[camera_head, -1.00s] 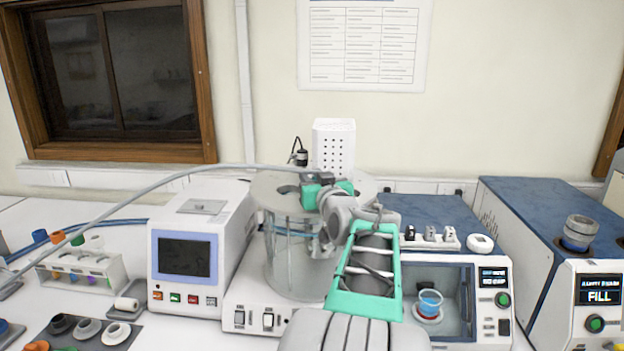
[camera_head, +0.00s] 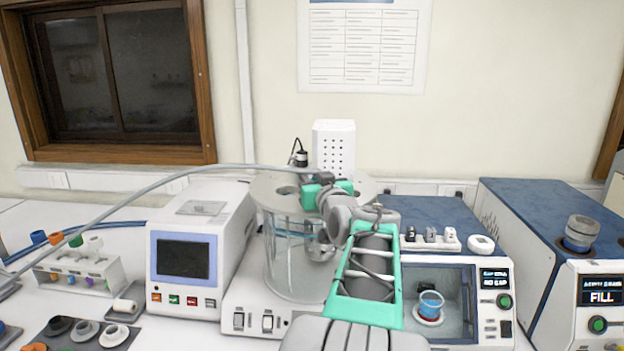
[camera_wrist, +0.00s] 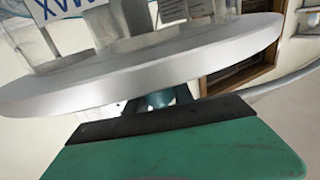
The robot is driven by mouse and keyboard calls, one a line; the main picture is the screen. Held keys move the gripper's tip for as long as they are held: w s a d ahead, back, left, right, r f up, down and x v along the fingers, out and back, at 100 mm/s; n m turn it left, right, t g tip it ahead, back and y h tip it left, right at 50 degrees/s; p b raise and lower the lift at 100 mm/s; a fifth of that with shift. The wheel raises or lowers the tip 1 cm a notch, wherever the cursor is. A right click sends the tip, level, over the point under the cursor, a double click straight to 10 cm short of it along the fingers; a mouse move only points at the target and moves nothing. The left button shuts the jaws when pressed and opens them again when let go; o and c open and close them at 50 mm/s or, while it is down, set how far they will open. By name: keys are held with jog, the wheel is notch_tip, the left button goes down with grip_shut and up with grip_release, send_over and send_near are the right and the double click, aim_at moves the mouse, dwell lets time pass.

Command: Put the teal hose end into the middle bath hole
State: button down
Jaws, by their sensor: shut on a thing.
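My gripper (camera_head: 324,191), with green fingers, is over the round grey lid of the glass bath (camera_head: 270,188). It is shut on the teal hose end (camera_wrist: 163,98), of which only a small part shows beyond the dark finger pad in the wrist view. The grey hose (camera_head: 200,170) arches in from the left to the gripper. In the wrist view the lid's rim (camera_wrist: 150,70) crosses close beyond the finger. One dark hole shows at the left of the lid; the middle hole is hidden by my gripper. I cannot tell whether the hose end is in a hole.
A white perforated tower (camera_head: 334,147) and a small black fitting (camera_head: 301,157) stand behind the lid. A white instrument with a screen (camera_head: 185,258) is left of the bath. A blue-topped unit (camera_head: 440,215) is right of it. A tube rack (camera_head: 80,272) stands far left.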

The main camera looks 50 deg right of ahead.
jog(key=shift+f+b, duration=0.55)
jog(key=shift+b, duration=0.1)
jog(key=c, duration=1.4)
grip_release()
jog(key=shift+o, duration=0.2)
jog(key=shift+s+f+b, duration=0.1)
jog(key=shift+s+b, duration=0.15)
jog(key=shift+b, duration=0.05)
jog(key=b+v, duration=0.6)
jog(key=v, duration=0.3)
jog(key=shift+s+a, duration=0.15)
jog(key=shift+s+a+b, duration=0.3)
jog(key=shift+s+a, duration=0.05)
jog(key=shift+s, duration=0.15)
